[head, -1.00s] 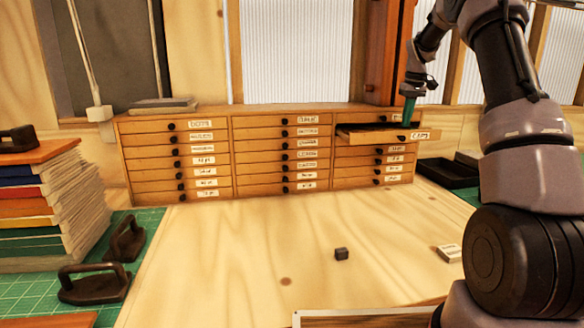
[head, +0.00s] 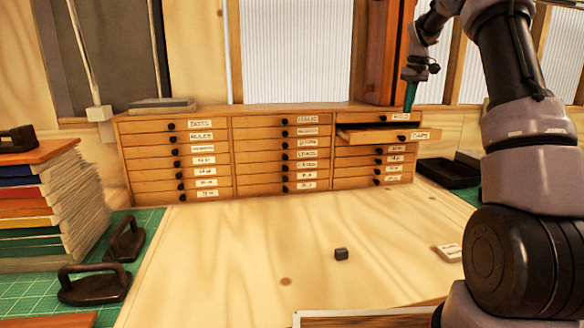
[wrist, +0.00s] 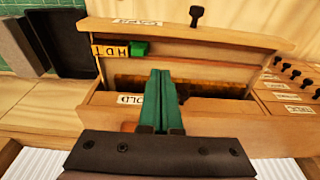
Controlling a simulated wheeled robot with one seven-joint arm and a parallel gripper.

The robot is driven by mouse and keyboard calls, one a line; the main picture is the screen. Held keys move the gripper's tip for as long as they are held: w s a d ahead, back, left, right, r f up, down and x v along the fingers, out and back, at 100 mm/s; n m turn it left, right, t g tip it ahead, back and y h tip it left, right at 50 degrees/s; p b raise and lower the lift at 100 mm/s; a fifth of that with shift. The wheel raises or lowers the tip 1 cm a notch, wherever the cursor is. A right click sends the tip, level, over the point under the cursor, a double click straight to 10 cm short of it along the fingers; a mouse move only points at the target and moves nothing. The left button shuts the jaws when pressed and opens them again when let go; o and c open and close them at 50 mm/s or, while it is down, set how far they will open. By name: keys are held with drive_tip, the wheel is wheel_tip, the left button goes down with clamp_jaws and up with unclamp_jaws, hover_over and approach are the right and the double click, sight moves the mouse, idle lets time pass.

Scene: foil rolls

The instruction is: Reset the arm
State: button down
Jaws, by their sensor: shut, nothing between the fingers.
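My gripper (head: 409,108) is above the right column of the wooden drawer cabinet (head: 232,155), pointing down. Its green fingers are together and empty; they also show in the wrist view (wrist: 160,78). Below them, a drawer labelled CAPS (head: 374,135) is pulled partly out. In the wrist view, the open drawer (wrist: 230,42) holds small yellow lettered blocks (wrist: 110,51) and a green block (wrist: 139,48) at its left end. The fingers appear apart from the drawer front. The closed drawer above it carries a label reading BOLD (wrist: 129,99).
A black tray (head: 447,172) sits right of the cabinet. Stacked books (head: 50,205) and black-handled weights (head: 95,285) stand left. The middle worktop is mostly clear.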

drive_tip(key=s+a+r+m+t, duration=0.1)
drive_tip(key=s+a+r, duration=0.35)
drive_tip(key=s, duration=0.55)
drive_tip(key=s+a+r+m+t, duration=0.1)
drive_tip(key=s+a+r+m, duration=0.1)
drive_tip(key=s+a+r, duration=0.5)
drive_tip(key=s+a+f+m+t, duration=0.1)
drive_tip(key=s+f, duration=0.2)
drive_tip(key=s, duration=0.9)
drive_tip(key=s+a+f+m+t+y, duration=0.1)
drive_tip(key=s+a+f+m+t, duration=0.1)
drive_tip(key=s, duration=1.1)
drive_tip(key=shift+f+y, duration=0.3)
drive_tip(key=shift+f, duration=0.55)
